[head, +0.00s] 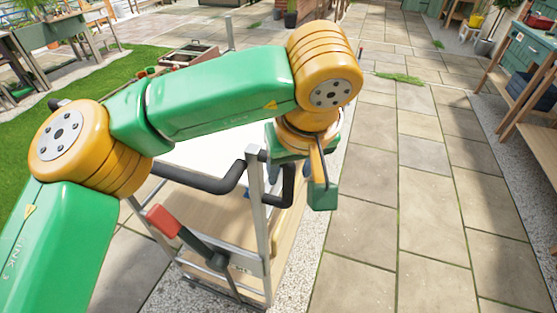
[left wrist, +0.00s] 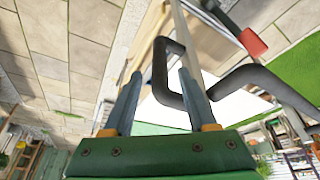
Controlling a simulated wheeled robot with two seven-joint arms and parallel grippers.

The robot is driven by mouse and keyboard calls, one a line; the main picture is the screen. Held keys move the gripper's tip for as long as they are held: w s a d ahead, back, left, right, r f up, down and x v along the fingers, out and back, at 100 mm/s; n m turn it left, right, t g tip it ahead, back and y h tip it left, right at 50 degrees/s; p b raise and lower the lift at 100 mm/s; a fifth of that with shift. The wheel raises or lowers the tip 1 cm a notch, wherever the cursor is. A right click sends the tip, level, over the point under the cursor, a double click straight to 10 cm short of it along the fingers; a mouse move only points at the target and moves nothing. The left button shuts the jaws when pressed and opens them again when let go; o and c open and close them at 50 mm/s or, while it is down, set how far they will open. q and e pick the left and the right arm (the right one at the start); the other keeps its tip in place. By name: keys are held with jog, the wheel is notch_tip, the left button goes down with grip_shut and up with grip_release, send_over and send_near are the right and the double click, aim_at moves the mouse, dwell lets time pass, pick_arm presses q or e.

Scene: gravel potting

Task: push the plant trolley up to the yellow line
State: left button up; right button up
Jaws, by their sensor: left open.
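The plant trolley (head: 272,240) stands on the paving in the lower middle of the head view, with silver posts, wooden panels and a white top. Its black handle (head: 215,184) has bent ends and also shows in the left wrist view (left wrist: 270,82). A lever with a red grip (head: 163,219) is on the near side. My left gripper (head: 281,176) is at the handle's right end, partly hidden by my wrist. In the left wrist view its fingers (left wrist: 160,76) are apart, with a bend of the handle between them; contact is unclear. No yellow line is visible. My right gripper is out of view.
Paving (head: 400,200) runs clear to the right of the trolley and ahead. Grass (head: 60,110) and a planter table (head: 50,35) are at the left. Wooden benches (head: 530,110) line the right side. A low wooden box (head: 190,55) lies beyond my arm.

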aim_at(287, 187)
pick_arm(q)
jog(key=shift+a, duration=0.25)
notch_tip(287, 187, down, 3)
jog(key=shift+a+r+p, duration=0.1)
jog(key=shift+a+p, duration=0.05)
jog(key=shift+p, duration=0.25)
jog(key=x, duration=0.2)
jog(key=shift+w+f, duration=0.55)
jog(key=shift+f, duration=0.05)
jog(key=shift+s, duration=0.2)
jog(key=shift+c, duration=1.3)
jog(key=c, duration=0.4)
jog(key=shift+d, duration=0.4)
grip_shut()
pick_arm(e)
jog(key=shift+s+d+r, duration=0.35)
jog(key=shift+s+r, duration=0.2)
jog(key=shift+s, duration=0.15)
pick_arm(q)
jog(key=shift+a, duration=0.15)
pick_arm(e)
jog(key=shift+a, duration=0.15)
